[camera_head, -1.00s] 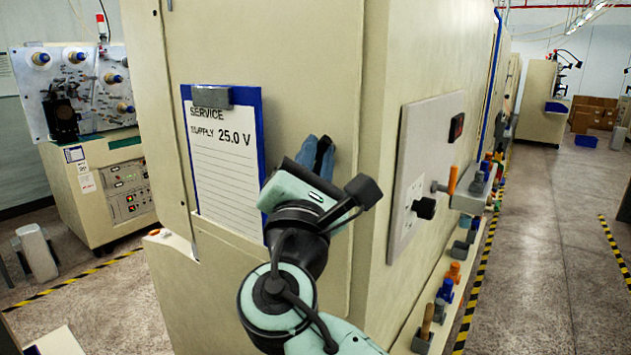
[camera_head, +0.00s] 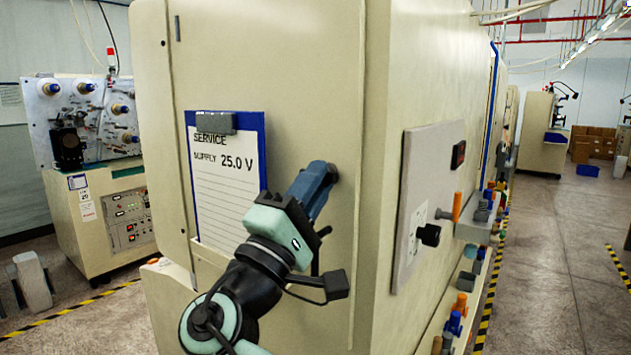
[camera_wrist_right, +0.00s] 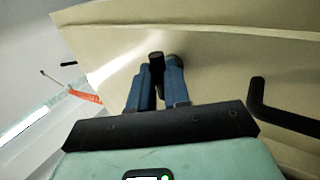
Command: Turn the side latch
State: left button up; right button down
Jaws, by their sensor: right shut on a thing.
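My right gripper (camera_head: 322,177) is at the cream front panel of the cabinet (camera_head: 290,75), just right of the clipboard. Its blue fingers are closed around a small dark latch (camera_wrist_right: 157,65), which shows between the fingertips (camera_wrist_right: 168,78) in the right wrist view. In the head view the latch is mostly hidden by the fingers, with only a dark bit at their far end. The gripper is tilted, its body lower left of its tips. My left gripper is not in view.
A clipboard reading "SERVICE SUPPLY 25.0 V" (camera_head: 225,185) hangs close left of the gripper. A side panel with a black knob (camera_head: 428,235) and an orange-handled part (camera_head: 456,207) is on the right face. The aisle floor (camera_head: 560,260) at right is clear.

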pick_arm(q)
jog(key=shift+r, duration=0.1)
pick_arm(e)
jog(key=shift+r+m+g+h, duration=0.1)
jog(key=shift+m+g+h, duration=0.25)
jog(key=shift+m, duration=0.25)
jog(key=c, duration=1.4)
grip_release()
pick_arm(q)
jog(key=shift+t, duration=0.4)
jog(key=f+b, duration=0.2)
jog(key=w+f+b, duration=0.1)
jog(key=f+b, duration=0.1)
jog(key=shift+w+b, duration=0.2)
jog(key=shift+b, duration=0.2)
pick_arm(e)
jog(key=v, duration=1.3)
jog(key=shift+s, duration=0.2)
jog(key=shift+f, duration=0.2)
